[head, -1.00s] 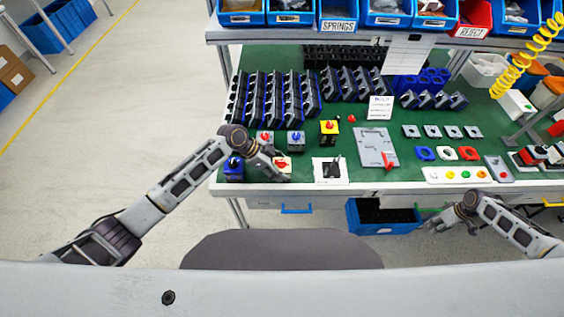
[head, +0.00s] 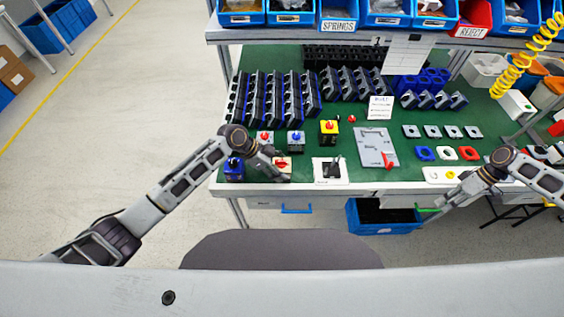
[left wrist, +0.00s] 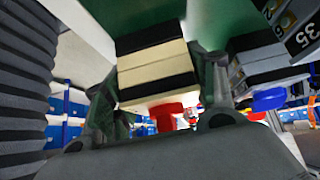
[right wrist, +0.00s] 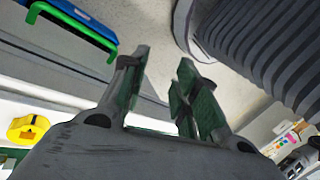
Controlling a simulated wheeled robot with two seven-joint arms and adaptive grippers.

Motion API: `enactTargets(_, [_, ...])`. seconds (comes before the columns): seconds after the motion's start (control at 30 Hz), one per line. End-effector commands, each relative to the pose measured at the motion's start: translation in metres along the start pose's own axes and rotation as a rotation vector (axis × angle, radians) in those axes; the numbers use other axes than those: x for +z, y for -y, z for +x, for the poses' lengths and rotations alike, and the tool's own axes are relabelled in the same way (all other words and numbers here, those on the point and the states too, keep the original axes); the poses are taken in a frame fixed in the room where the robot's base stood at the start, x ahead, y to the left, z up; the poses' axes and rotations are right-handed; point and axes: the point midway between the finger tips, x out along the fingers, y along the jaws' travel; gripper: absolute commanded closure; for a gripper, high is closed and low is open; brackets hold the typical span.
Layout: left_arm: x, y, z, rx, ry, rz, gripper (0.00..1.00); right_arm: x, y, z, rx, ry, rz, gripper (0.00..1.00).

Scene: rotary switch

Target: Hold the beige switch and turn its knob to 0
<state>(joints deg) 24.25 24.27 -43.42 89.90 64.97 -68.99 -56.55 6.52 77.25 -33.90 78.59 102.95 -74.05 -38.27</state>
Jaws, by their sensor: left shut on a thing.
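The beige switch (head: 284,166) with a red knob stands near the front left edge of the green bench. My left gripper (head: 277,165) is at it. In the left wrist view, the beige and black body of the switch (left wrist: 155,68) sits between the fingers, with the red knob (left wrist: 166,112) facing the palm. The left gripper is shut on its body. The knob's pointer and the 0 mark are not readable. My right gripper (head: 432,215) is off the bench's front edge, well to the right. In the right wrist view its fingers (right wrist: 160,95) are apart and empty.
A blue switch (head: 234,170) stands left of the beige one. Grey switches (head: 296,139) and a yellow switch (head: 329,130) stand behind. A black lever on a white plate (head: 330,169) lies to the right. A blue bin (head: 383,217) is below the front edge.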

Motion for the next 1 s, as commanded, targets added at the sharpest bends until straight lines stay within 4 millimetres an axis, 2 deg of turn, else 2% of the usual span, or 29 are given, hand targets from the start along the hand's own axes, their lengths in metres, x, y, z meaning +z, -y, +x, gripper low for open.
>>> enactTargets(0.17, [0.0, 0.0, 0.0, 0.001, 0.0, 0.0, 0.68, -0.028, 0.028, 0.005, -0.041, -0.003, -0.08, 0.7])
enactTargets(0.7, [0.0, 0.0, 0.0, 0.001, 0.0, 0.0, 0.68, -0.134, 0.115, 0.034, -0.068, -0.038, -0.344, 0.7])
enactTargets(1.0, [0.0, 0.0, 0.0, 0.001, 0.001, 0.0, 0.68, -0.192, 0.164, 0.038, -0.047, -0.073, -0.478, 0.7])
